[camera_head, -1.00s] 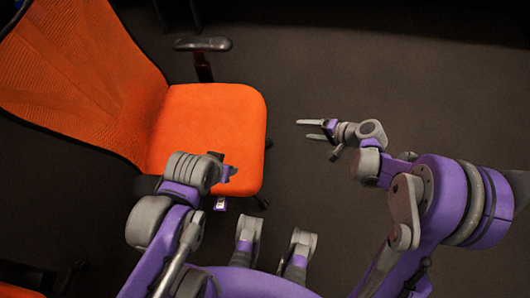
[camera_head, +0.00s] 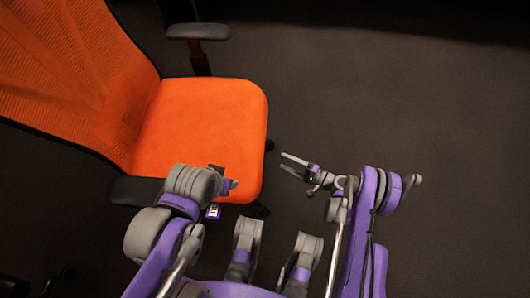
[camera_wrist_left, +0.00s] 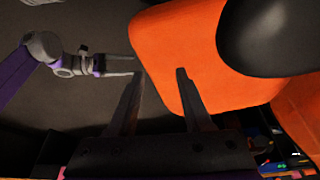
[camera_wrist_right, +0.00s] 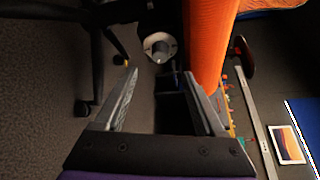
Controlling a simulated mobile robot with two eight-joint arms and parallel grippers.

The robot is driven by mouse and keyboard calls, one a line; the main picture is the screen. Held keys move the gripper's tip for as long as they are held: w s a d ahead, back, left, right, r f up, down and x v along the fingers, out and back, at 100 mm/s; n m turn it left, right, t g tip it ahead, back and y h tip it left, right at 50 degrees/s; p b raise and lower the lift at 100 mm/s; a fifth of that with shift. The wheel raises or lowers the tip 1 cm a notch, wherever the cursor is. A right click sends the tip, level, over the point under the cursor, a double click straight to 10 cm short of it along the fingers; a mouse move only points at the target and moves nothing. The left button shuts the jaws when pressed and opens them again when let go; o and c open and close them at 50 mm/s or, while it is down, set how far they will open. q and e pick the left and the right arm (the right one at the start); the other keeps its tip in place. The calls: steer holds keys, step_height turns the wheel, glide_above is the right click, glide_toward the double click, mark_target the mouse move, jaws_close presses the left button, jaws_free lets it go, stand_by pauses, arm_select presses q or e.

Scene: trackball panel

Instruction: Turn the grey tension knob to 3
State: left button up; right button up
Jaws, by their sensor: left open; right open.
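The grey knob (camera_wrist_right: 159,47) shows in the right wrist view as a small round knob on a pale round plate, under the orange chair seat (camera_head: 205,125). Its setting is too small to read. In the head view the knob is hidden. My right gripper (camera_head: 284,162) is open and empty, just right of the seat's front. In the right wrist view the open fingers of my right gripper (camera_wrist_right: 159,74) point toward the knob, apart from it. My left gripper (camera_wrist_left: 160,73) is open and empty over the seat in the left wrist view; the head view shows it partly.
The chair has an orange mesh back (camera_head: 70,70) and a black armrest (camera_head: 198,32). Its black base with casters (camera_wrist_right: 84,108) stands left of the knob. A small white label (camera_head: 213,212) shows below the seat. The dark floor (camera_head: 400,110) on the right is clear.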

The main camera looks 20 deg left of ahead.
steer(key=b+x, duration=0.2)
steer(key=x, duration=0.8)
steer(key=shift+a, duration=0.15)
jaws_close()
